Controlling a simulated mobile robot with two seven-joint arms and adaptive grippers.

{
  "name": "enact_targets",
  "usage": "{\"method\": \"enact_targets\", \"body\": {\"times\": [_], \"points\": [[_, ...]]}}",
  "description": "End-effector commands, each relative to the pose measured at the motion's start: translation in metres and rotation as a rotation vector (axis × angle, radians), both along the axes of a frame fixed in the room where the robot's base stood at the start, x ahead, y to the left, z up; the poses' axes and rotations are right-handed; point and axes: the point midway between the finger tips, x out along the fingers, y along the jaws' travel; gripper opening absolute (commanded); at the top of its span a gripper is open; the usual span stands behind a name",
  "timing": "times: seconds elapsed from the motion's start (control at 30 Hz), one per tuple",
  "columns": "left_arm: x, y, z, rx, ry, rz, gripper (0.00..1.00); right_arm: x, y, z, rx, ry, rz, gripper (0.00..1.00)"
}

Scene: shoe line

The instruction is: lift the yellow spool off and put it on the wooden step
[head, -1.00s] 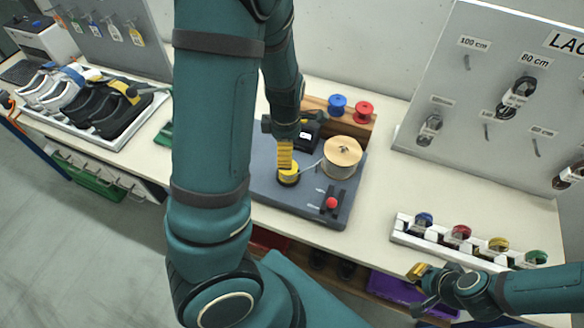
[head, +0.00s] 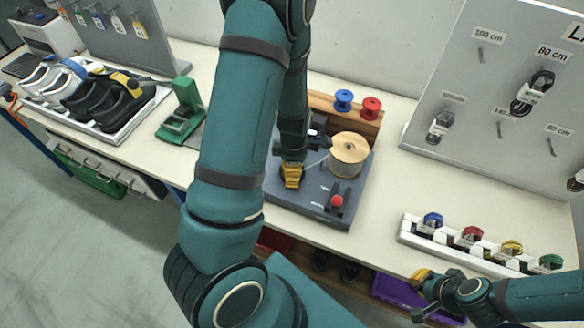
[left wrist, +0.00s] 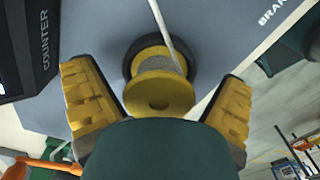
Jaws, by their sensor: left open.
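The yellow spool (left wrist: 160,90) shows in the left wrist view, seated on a dark round base on the grey board, with a pale strand running up from it. My left gripper (head: 292,178) is open, its two yellow fingers on either side of the spool in the left wrist view (left wrist: 158,110). I see gaps between fingers and spool there. In the head view the gripper hides most of the spool. The wooden step (head: 322,104) stands at the back of the board. My right gripper (head: 425,277) is at the front right; its jaw opening is unclear.
A blue spool (head: 343,98) and a red spool (head: 371,107) sit on the wooden step. A large cord reel (head: 348,154) and a red-knobbed lever (head: 336,201) stand right of my left gripper. A black counter box (left wrist: 22,50) is close by. A white rack (head: 405,232) is at right.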

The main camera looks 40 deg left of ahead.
Motion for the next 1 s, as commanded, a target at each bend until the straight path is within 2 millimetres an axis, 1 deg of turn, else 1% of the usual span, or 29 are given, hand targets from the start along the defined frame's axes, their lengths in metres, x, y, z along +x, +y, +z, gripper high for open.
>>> {"method": "enact_targets", "body": {"times": [0.17,0.2,0.27,0.3,0.37,0.4,0.67,0.77,0.87,1.0], "points": [[0.000,0.000,0.000,0.001,-0.001,0.000,0.97,0.000,0.000,0.000,0.000,0.000,0.000,0.00],[0.000,0.000,0.001,0.001,-0.001,-0.001,0.84,0.000,0.000,0.000,0.000,0.000,0.000,0.00],[0.000,0.000,0.001,0.001,-0.001,-0.001,0.63,0.000,0.000,0.000,0.000,0.000,0.000,0.00],[0.000,0.000,0.001,0.001,-0.001,-0.001,0.49,0.000,0.000,0.000,0.000,0.000,0.000,0.00],[0.000,0.000,0.001,0.001,-0.001,-0.001,0.28,0.000,0.000,0.000,0.000,0.000,0.000,0.00],[0.000,0.000,0.001,0.001,-0.001,-0.001,0.19,0.000,0.000,0.000,0.000,0.000,0.000,0.00],[0.000,0.000,0.001,0.001,-0.001,-0.001,0.18,0.000,0.000,0.000,0.000,0.001,0.000,0.00],[0.001,0.000,0.004,0.000,-0.002,-0.001,0.18,0.000,0.000,0.001,0.000,0.001,0.000,0.00],[0.001,0.000,0.016,0.002,-0.004,-0.001,0.18,0.000,0.000,0.005,0.001,0.001,0.000,0.00],[0.002,-0.001,0.043,0.001,-0.005,-0.003,0.18,-0.001,-0.001,0.013,0.002,0.001,0.001,0.00]]}}
